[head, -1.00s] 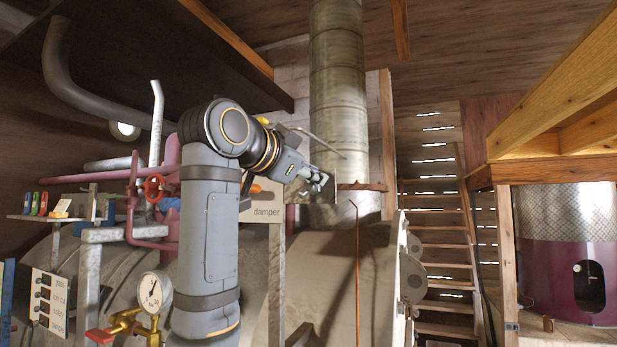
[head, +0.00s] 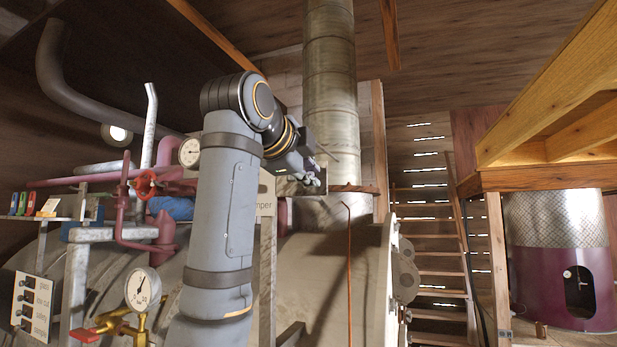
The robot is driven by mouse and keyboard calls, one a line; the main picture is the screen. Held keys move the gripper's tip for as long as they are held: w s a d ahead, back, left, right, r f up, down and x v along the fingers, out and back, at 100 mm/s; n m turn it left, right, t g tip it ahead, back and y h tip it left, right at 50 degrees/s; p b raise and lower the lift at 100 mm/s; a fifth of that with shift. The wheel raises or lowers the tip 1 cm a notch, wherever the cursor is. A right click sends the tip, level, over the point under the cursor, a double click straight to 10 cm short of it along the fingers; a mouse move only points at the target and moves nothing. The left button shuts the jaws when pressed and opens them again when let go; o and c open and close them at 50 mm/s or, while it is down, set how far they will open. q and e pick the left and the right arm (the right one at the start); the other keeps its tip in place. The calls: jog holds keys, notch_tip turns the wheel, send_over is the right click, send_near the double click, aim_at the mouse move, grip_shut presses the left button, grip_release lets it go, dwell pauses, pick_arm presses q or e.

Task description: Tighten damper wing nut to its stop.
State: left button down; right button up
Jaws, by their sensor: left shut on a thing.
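The metal flue pipe (head: 329,75) rises behind my left gripper (head: 313,183). The gripper is at the pipe's lower part, beside the thin damper rod (head: 327,152), with its fingers shut. The damper wing nut is hidden by the fingers or too small to make out; the fingers are closed at its place on the pipe. My right gripper is not in view.
A rusty flat bar (head: 355,189) crosses the pipe just right of the gripper. Left of my arm are red pipes with a valve wheel (head: 146,184) and a pressure gauge (head: 142,288). Wooden stairs (head: 431,260) stand at right.

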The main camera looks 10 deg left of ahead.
pick_arm(q)
jog(key=shift+f+m, duration=0.25)
jog(key=shift+m, duration=0.25)
dwell(0.3)
jog(key=c, duration=1.3)
grip_release()
jog(key=v, duration=0.7)
jog(key=shift+s, duration=0.3)
jog(key=shift+w, duration=0.15)
